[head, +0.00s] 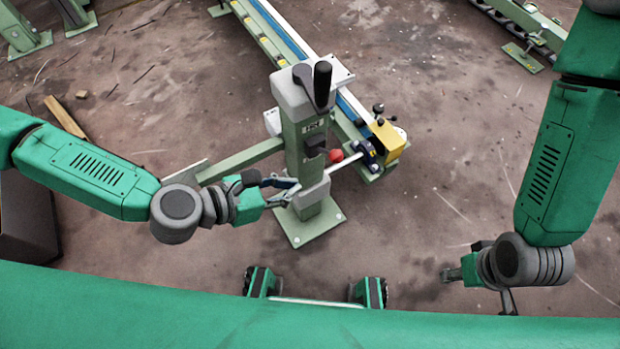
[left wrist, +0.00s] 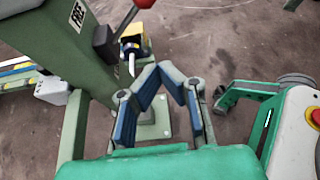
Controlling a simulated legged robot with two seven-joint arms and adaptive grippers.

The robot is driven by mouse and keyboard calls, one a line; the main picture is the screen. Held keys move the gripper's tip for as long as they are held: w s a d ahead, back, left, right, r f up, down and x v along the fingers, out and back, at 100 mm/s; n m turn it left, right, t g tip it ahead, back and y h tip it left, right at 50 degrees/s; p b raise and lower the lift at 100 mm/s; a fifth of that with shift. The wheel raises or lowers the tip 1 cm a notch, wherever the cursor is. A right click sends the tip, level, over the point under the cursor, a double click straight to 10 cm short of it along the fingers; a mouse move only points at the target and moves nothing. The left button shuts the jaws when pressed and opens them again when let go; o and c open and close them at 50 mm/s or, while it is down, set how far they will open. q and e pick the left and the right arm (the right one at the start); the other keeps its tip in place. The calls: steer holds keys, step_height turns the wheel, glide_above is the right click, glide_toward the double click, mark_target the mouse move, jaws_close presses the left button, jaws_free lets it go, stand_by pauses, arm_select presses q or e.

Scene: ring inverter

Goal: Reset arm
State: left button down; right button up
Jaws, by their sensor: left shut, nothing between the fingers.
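The ring inverter's green-grey post (head: 305,150) stands upright on a square foot plate, with a grey head and a black handle (head: 322,84) on top. A pale rod (head: 346,163) runs from the post's right side toward the yellow block; a red ball (head: 336,155) shows near it. My left gripper (head: 291,190) is shut and empty, close to the front left of the post's lower part; contact cannot be told. The left wrist view shows its fingertips (left wrist: 160,70) together, and the post with a "FREE" label. My right gripper (head: 480,283) hangs at the lower right, partly hidden and away from the post.
A rail (head: 268,32) with yellow rollers runs back from the post. A yellow block (head: 388,141) with black knobs sits at its near end. A green-grey beam (head: 240,160) extends left from the post. Wood (head: 66,117) lies at left. The floor on the right is mostly clear.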

arm_select(q)
steer(key=shift+s+a+r, duration=0.15)
steer(key=shift+a, duration=0.15)
stand_by(0.4)
